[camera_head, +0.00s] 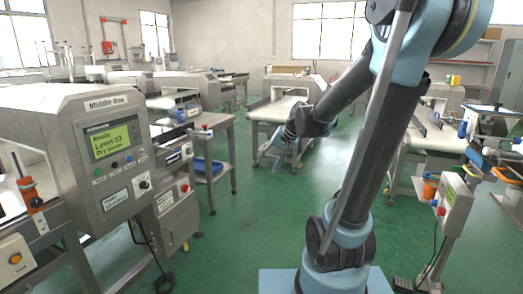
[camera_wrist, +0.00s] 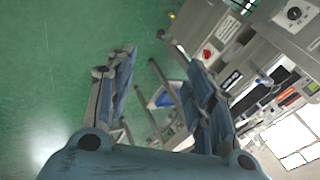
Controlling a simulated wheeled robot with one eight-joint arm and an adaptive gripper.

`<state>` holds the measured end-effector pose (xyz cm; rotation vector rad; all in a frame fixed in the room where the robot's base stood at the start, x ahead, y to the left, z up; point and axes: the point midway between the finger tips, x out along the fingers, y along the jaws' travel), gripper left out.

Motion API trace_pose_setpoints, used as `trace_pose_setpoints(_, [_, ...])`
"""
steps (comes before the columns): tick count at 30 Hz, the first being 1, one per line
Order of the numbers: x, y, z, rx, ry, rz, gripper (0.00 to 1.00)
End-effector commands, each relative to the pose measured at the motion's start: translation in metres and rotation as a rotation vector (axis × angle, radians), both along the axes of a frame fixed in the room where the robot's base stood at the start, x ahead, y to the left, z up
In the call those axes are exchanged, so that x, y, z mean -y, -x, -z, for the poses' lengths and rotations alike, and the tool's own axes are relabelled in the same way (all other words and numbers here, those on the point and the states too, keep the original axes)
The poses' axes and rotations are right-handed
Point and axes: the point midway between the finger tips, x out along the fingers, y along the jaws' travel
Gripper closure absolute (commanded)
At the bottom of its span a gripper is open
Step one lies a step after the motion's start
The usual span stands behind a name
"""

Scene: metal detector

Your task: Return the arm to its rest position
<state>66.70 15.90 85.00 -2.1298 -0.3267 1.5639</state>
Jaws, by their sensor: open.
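My arm rises from its blue base (camera_head: 340,278) at the lower right of the head view and bends over at the top. Its forearm reaches down and left to my gripper (camera_head: 277,160), which hangs in the air over the green floor. In the wrist view my gripper (camera_wrist: 160,60) shows two blue fingers spread apart, with nothing between them but floor and parts of a machine stand behind. The gripper is open and empty. In the head view its fingers are small and partly blurred against the conveyor behind.
A grey metal detector (camera_head: 75,140) with a lit green screen stands close at the left. A control box (camera_head: 455,205) on a post stands at the right. Several conveyor machines line the back. Green floor (camera_head: 225,240) is clear between the left machine and my base.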

Motion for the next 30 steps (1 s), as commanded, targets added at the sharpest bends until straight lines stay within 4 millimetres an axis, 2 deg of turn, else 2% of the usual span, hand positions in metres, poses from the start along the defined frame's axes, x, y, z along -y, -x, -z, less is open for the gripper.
trace_pose_setpoints(1, [0.009, 0.014, 0.002, 0.000, 0.026, -0.006, 0.52])
trace_pose_setpoints(11, [0.064, 0.092, 0.021, -0.014, 0.200, -0.052, 0.52])
trace_pose_setpoints(21, [0.116, 0.170, 0.052, -0.050, 0.377, -0.098, 0.52])
trace_pose_setpoints(27, [0.142, 0.210, 0.072, -0.078, 0.470, -0.121, 0.52])
trace_pose_setpoints(30, [0.151, 0.223, 0.080, -0.089, 0.502, -0.130, 0.52])
